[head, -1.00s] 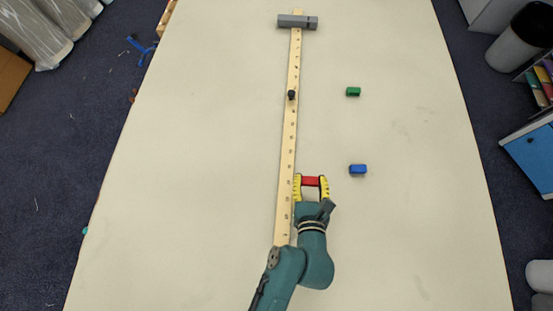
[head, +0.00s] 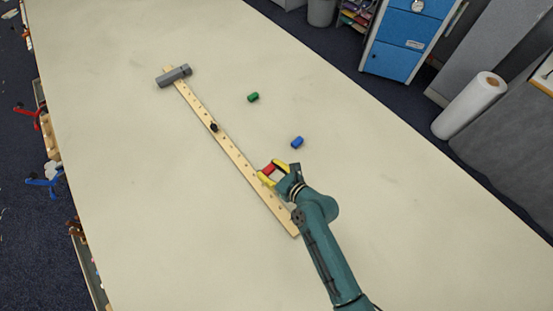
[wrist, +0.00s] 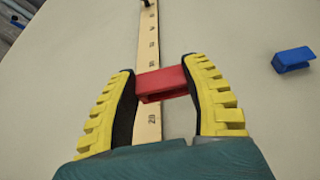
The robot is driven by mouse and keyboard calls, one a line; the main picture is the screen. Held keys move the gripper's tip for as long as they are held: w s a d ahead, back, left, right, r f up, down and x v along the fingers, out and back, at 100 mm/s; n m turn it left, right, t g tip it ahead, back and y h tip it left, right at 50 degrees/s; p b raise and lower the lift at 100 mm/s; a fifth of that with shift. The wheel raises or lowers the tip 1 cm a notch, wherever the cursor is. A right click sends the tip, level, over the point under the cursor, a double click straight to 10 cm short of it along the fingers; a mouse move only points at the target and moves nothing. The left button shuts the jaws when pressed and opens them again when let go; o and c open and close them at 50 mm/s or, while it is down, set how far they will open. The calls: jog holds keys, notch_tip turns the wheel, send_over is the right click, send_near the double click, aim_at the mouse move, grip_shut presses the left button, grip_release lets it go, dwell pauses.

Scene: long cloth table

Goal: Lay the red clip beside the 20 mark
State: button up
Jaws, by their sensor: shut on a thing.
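The red clip (head: 268,169) is held between the yellow fingers of my gripper (head: 269,174), beside the right edge of the wooden ruler (head: 237,157). In the wrist view the red clip (wrist: 163,83) spans between both fingertips of my gripper (wrist: 163,85) and overlaps the ruler (wrist: 148,40) in the picture. A mark that looks like 20 shows on the ruler just below the clip there. I cannot tell whether the clip touches the table or ruler.
A blue clip (head: 297,142) and a green clip (head: 253,97) lie right of the ruler; the blue clip (wrist: 293,60) also shows in the wrist view. A black knob (head: 214,127) stands on the ruler. A grey block (head: 174,76) lies across its far end. The table is otherwise clear.

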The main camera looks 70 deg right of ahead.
aim_at(279, 177)
jog(key=s+d, duration=0.1)
jog(key=s+d+m, duration=0.1)
jog(key=shift+s+d+h, duration=0.2)
jog(key=shift+d+h, duration=0.2)
notch_tip(279, 177, down, 6)
jog(key=b, duration=0.8)
jog(key=shift+f, duration=0.2)
jog(key=shift+r+p, duration=0.1)
jog(key=shift+p, duration=1.1)
dwell(0.7)
jog(key=shift+f, duration=0.35)
dwell(0.4)
jog(key=o, duration=0.8)
jog(key=shift+a, duration=0.1)
